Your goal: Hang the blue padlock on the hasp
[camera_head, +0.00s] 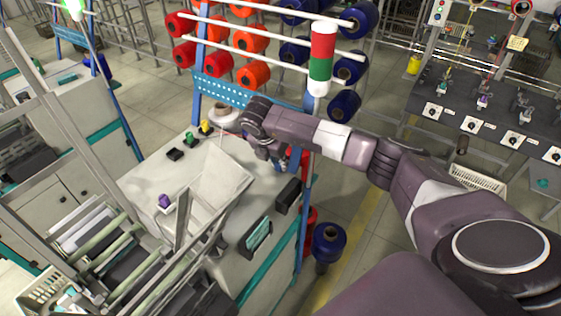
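My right arm reaches in from the right. Its gripper (270,152) hangs over the right edge of the pale machine top (140,187), fingers downward. The fingers are small and dark, so I cannot tell whether they are open or shut, or hold anything. I cannot make out a blue padlock or a hasp. Small coloured items sit on the machine top: a green one (190,138), a yellow one (206,127) and a purple one (165,201). They are too small to identify. My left gripper is not in view.
A rack with red, orange and blue bobbins (249,76) stands behind. A white roll (222,116) lies left of my gripper. A raised pale panel (222,172) stands on the machine top. A dark bench (480,100) with several fixtures is at the right.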

